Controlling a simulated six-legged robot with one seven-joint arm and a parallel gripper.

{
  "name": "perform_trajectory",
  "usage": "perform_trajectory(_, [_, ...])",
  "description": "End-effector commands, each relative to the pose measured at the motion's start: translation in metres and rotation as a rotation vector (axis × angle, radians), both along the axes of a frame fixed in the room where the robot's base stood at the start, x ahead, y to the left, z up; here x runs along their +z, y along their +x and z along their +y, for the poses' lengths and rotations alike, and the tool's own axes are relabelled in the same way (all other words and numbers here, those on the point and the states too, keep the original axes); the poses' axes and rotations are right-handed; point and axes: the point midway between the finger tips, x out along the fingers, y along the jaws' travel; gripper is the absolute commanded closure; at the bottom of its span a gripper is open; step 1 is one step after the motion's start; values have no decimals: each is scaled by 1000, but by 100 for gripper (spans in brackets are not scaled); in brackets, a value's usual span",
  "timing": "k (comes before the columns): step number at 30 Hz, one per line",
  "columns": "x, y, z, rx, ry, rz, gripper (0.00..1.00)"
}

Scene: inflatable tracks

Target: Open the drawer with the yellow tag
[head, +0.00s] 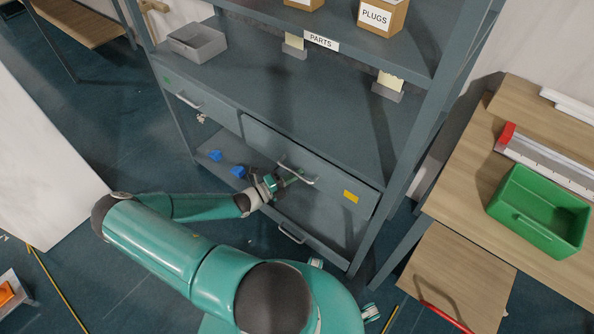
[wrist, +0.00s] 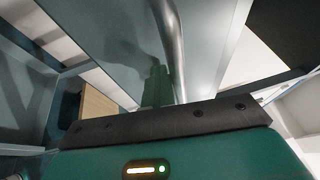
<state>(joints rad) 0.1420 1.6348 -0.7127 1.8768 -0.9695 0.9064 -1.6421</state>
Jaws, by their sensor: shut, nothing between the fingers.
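The drawer with the yellow tag (head: 351,197) is the right-hand drawer (head: 262,137) of the grey shelf unit. Its front is grey, with a pale bar handle (head: 298,174) near the middle. The handle also shows in the wrist view as a grey metal bar (wrist: 172,45) running up from the gripper's edge. My gripper (head: 288,182) is shut with nothing in it, right beside the handle in front of the drawer. Whether it touches the bar I cannot tell.
A left drawer (head: 205,107) and a lower handle (head: 291,234) are close by. Blue blocks (head: 238,172) lie on the low shelf at left. A wooden bench (head: 475,190) with a green bin (head: 538,211) stands at right. Open floor lies at left.

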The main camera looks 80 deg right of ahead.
Motion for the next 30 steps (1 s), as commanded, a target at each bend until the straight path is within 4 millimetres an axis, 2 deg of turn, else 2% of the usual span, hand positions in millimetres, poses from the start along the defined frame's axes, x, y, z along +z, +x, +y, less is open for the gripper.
perform_trajectory(1, [25,-5,-6,-11,-55,33,100])
perform_trajectory(17, [25,-5,-6,-12,-55,33,100])
perform_trajectory(20, [25,-5,-6,-12,-55,33,84])
perform_trajectory(21, [6,-1,-1,-4,-10,5,84])
perform_trajectory(30, [3,9,7,-3,-11,3,84])
